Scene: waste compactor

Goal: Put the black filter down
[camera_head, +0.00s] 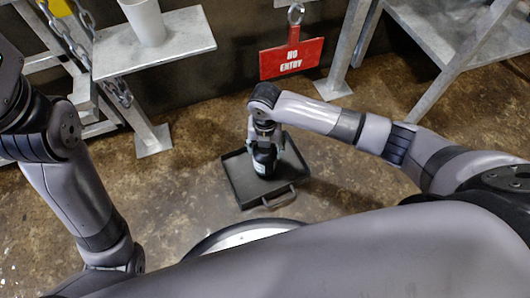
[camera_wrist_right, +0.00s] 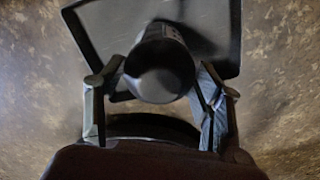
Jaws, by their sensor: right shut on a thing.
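The black filter (camera_head: 264,160) is a dark cylinder with a pale label, upright at the black tray (camera_head: 234,182) on the floor. My right gripper (camera_head: 265,140) reaches down from above and is shut on the filter. In the right wrist view the filter (camera_wrist_right: 160,65) sits between the two fingers of the gripper (camera_wrist_right: 160,95), with the tray (camera_wrist_right: 228,40) behind it. I cannot tell whether the filter's base touches the tray. My left arm shows at the left of the head view, but its gripper is not in view.
A metal shelf (camera_head: 190,42) with a white cup (camera_head: 143,20) stands at the upper left. A grey metal frame (camera_head: 455,35) stands at the upper right. The floor around the tray is clear.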

